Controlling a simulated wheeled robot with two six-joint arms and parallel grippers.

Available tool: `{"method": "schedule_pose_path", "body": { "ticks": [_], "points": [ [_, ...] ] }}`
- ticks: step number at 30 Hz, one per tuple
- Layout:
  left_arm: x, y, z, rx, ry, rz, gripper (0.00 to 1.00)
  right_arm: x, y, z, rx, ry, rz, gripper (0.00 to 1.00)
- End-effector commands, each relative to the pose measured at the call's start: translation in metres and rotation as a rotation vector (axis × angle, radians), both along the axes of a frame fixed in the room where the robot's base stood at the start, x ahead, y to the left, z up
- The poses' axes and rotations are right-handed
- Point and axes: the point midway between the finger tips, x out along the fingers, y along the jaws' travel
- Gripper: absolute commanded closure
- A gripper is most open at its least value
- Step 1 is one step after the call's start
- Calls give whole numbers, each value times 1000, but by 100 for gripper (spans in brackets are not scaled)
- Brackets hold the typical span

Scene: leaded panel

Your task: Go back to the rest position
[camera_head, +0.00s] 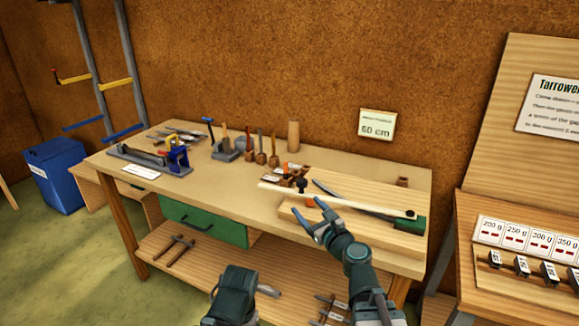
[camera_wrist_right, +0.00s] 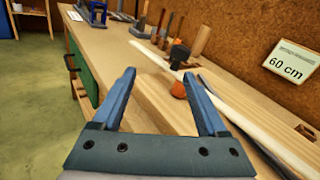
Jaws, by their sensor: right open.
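A dark part of my left arm (camera_head: 235,296) shows at the bottom of the head view. Its finger state is unclear.
A pale strip (camera_head: 340,202) and a long dark tool with a green end (camera_head: 412,223) lie on the board. Several upright tools (camera_head: 249,148) stand behind. A green drawer (camera_head: 204,222) and lower shelf are below. A weight rack (camera_head: 530,268) stands right.

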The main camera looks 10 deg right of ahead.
Motion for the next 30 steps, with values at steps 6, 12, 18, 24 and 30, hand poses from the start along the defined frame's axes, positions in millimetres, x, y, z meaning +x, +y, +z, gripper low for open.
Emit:
{"method": "schedule_pose_path", "body": {
  "ticks": [6,12,18,24,30],
  "points": [
    [0,0,0,0,0,0,24,-33,64,-69,-815,-51,429,24],
    [0,0,0,0,0,0,24,-89,65,-153,-1505,-105,973,24],
    [0,0,0,0,0,0,24,-141,23,-198,-1884,-126,1499,24],
    [0,0,0,0,0,0,24,-182,-8,-210,-2025,-143,1953,24],
    [0,0,0,0,0,0,24,-203,41,-210,-2041,-234,2088,24]
  ]
}}
